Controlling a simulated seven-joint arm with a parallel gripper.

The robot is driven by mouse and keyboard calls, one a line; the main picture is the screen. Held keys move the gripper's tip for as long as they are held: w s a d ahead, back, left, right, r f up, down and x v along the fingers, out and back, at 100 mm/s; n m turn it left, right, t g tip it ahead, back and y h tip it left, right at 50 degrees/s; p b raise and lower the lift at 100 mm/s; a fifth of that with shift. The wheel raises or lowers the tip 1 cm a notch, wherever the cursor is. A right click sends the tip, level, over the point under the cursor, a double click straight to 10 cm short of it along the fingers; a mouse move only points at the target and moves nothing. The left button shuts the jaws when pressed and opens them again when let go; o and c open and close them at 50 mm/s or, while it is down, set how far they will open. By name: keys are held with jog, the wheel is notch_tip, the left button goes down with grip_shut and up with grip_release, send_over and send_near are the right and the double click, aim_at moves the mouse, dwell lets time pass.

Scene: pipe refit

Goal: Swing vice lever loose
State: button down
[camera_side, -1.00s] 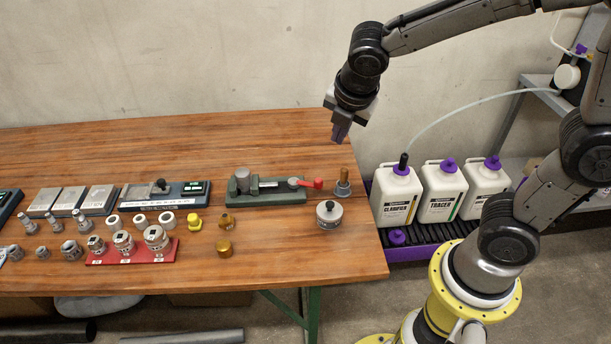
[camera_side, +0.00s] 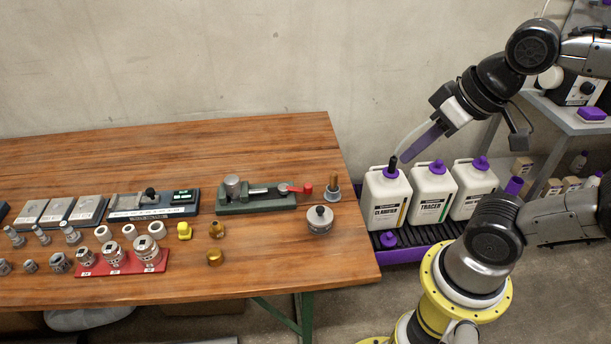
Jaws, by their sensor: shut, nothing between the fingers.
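The vice (camera_side: 262,197) is a green base with a grey round part at its left end, near the back right of the wooden bench. Its red lever (camera_side: 306,188) sticks out to the right from the vice's right end. My gripper (camera_side: 405,158), with purple fingers, is shut and empty. It hangs off the bench's right side, above the white jugs and well to the right of the lever.
White jugs (camera_side: 432,195) stand in a dark tray (camera_side: 420,237) right of the bench. A red rack (camera_side: 120,263) holds fittings. The bench's front right is clear.

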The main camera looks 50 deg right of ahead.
jog(key=w+r+m+g, duration=0.1)
jog(key=w+r+m, duration=0.35)
jog(key=w, duration=0.25)
jog(key=w+d+f+m+g+y, duration=0.1)
jog(key=w+d+f+m+g, duration=0.15)
jog(key=w, duration=0.55)
jog(key=w+d+f+m+g+y, duration=0.1)
jog(key=w+d+f+m, duration=0.15)
jog(key=w, duration=0.55)
jog(key=w+d+f+m+g+y, duration=0.1)
jog(key=w+d+f+m, duration=0.1)
jog(key=d+f, duration=0.4)
jog(key=w+d+f+m+g+y, duration=0.1)
jog(key=w+d+f+m, duration=0.2)
jog(key=f, duration=0.6)
jog(key=shift+n, duration=0.65)
jog(key=x, duration=0.5)
jog(key=d+x, duration=0.1)
jog(key=x, duration=0.2)
jog(key=shift+s+a+f, duration=0.1)
jog(key=shift+s+f, duration=0.2)
jog(key=a, duration=0.3)
jog(key=shift+s+f, duration=0.4)
jog(key=shift+s+a, duration=0.15)
jog(key=shift+a, duration=0.4)
